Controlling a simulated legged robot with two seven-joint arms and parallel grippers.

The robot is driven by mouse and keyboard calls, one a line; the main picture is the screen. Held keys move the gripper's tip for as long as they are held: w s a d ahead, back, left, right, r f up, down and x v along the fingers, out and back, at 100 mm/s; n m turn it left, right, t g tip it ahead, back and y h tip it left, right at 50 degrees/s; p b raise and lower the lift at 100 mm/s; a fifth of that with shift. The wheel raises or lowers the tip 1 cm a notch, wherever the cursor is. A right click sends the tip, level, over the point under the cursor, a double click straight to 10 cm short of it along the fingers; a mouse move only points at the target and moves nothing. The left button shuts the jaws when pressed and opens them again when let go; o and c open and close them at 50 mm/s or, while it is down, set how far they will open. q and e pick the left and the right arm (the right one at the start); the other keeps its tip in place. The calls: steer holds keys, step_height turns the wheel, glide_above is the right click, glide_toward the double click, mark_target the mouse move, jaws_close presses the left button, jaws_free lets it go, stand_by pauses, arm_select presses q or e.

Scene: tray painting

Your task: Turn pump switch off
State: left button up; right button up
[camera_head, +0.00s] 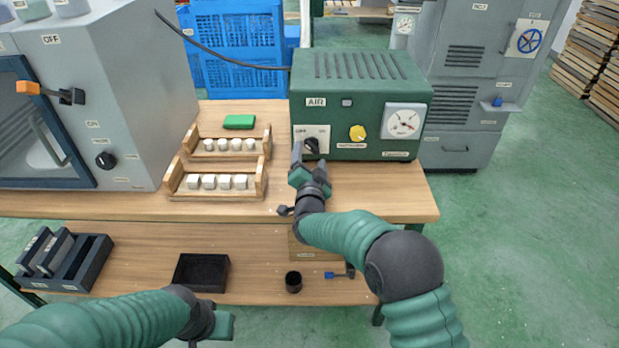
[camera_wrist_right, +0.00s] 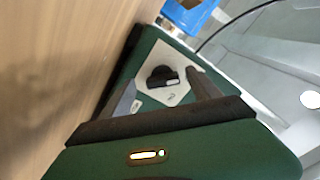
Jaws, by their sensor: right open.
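The green pump box (camera_head: 350,80) marked AIR stands at the right of the tabletop. Its black rotary switch (camera_head: 311,145) sits on a white plate with OFF at left and ON at right. In the right wrist view the switch (camera_wrist_right: 162,76) shows between and beyond the two fingers, its light-marked end pointing right in that picture. My right gripper (camera_head: 303,160) is open just in front of the switch; the head view does not show whether they touch. My left gripper (camera_head: 222,324) is low at the bottom, its fingers too unclear to judge.
A yellow knob (camera_head: 357,132) and a gauge (camera_head: 403,121) sit right of the switch. Wooden racks with white blocks (camera_head: 224,182) and a green block (camera_head: 239,122) stand left. A grey cabinet (camera_head: 130,90) fills the far left. A lower shelf holds a black tray (camera_head: 201,273).

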steer(key=s+p, duration=0.1)
steer(key=s, duration=1.4)
steer(key=shift+f, duration=0.1)
